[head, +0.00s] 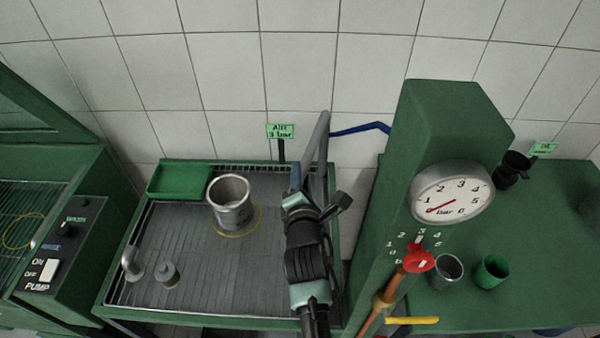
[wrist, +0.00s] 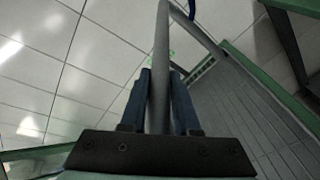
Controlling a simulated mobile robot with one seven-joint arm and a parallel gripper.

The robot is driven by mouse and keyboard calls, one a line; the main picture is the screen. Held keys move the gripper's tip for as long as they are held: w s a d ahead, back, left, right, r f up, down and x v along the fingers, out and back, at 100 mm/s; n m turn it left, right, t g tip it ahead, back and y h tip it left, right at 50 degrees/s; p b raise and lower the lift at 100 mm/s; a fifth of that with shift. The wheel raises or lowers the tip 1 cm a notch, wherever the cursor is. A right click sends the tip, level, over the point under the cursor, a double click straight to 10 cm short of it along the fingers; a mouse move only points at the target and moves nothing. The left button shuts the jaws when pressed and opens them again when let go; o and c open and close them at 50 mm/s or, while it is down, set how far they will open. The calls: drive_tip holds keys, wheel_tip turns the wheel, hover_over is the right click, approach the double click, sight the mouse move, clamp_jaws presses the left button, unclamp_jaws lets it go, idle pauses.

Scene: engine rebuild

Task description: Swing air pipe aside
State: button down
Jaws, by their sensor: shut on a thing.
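The air pipe (head: 318,140) is a grey bent tube near the right back edge of the slatted work tray (head: 190,290), in front of the tiled wall. A blue hose (head: 358,129) runs from near its top to the green column. My gripper (head: 297,180) is at the pipe, over the right part of the tray; my arm partly hides this spot. In the wrist view the pipe (wrist: 161,50) passes between the two dark fingers of my gripper (wrist: 160,85), which is shut on it. The pipe bends near the top of that view.
A metal cylinder (head: 231,210) stands on the tray within a yellow ring. Small metal parts (head: 167,274) stand at the front left. The green column (head: 450,125) with a pressure gauge (head: 452,192) rises to the right. The middle of the tray is largely clear.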

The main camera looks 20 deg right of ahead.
drive_tip(key=shift+a, duration=0.1)
drive_tip(key=c, duration=0.7)
unclamp_jaws()
drive_tip(key=shift+o, duration=0.2)
drive_tip(key=b+v, duration=0.1)
drive_tip(key=v, duration=1.2)
drive_tip(key=shift+b, duration=0.3)
